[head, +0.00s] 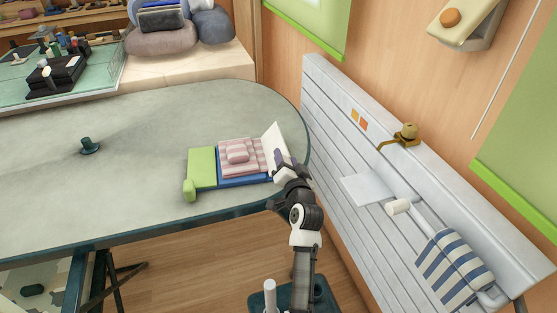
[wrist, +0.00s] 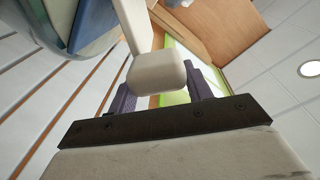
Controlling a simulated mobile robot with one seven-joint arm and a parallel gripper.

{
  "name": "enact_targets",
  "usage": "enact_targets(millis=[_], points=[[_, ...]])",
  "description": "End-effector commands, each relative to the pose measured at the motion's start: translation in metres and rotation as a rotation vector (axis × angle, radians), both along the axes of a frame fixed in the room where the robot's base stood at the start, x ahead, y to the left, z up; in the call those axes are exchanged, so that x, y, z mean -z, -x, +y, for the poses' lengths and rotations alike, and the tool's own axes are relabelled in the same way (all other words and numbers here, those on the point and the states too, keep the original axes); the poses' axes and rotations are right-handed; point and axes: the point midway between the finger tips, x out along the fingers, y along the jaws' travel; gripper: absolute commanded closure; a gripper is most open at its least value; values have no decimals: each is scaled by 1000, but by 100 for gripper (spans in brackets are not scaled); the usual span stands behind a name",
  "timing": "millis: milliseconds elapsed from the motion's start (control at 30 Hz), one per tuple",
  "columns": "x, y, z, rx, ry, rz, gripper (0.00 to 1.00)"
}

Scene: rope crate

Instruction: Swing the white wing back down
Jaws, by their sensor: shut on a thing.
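The white wing (head: 273,142) stands tilted up at the right side of a blue board (head: 232,181) on the table. A folded pink striped cloth (head: 255,157) lies on the board beside it. My gripper (head: 280,164) is at the wing's near right edge. In the wrist view, the purple fingers of my gripper (wrist: 160,92) sit on either side of the wing's cream knob (wrist: 157,75) and are shut on it. The knob hides part of the fingertips. The green wing (head: 201,167) lies flat at the board's left, with its green knob (head: 189,189) toward the near edge.
The board lies near the right end of the grey-green table (head: 130,190). A small dark green knob-like piece (head: 89,146) stands farther left. A white slatted panel (head: 335,130) rises beyond the table's right end, with a striped towel (head: 455,268).

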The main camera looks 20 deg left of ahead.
Motion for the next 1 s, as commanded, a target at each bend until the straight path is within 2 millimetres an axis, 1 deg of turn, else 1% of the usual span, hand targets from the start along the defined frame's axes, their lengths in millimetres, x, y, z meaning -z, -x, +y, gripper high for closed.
enact_targets(millis=[33, 200, 500, 700, 1000], points=[[4, -2, -4, 2, -37, 22, 91], [14, -8, -15, 2, -177, 97, 91], [32, -14, -27, 2, -385, 207, 91], [40, -16, -31, 1, -476, 255, 91], [45, -17, -34, 1, -534, 285, 91]])
